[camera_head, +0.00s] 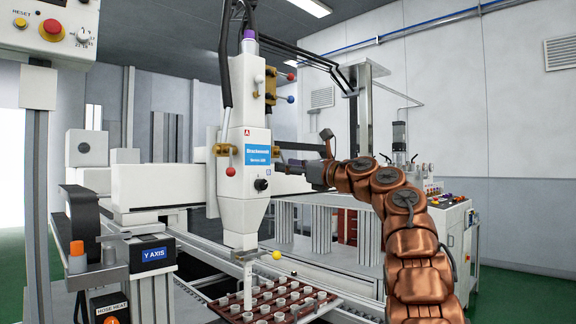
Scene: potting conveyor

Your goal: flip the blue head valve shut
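The blue ball of the head valve (290,99) sits on a short lever at the right side of the white dispensing head (246,140). The lever joins a brass-coloured valve body (270,90) on the head. The blue ball points out to the right. My gripper (284,150) is to the right of the head, lower than the blue ball and apart from it. It points left, at the end of my copper-coloured arm. Its fingers are dark and small against the machine, so I cannot tell how far apart they are. I see nothing held in it.
A red ball lever (290,77) is just above the blue one. Another red ball (231,171) is lower left on the head, and a yellow ball (277,255) near the nozzle. A red tray (237,311) of small cups lies below. Black hoses (226,55) rise above the head.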

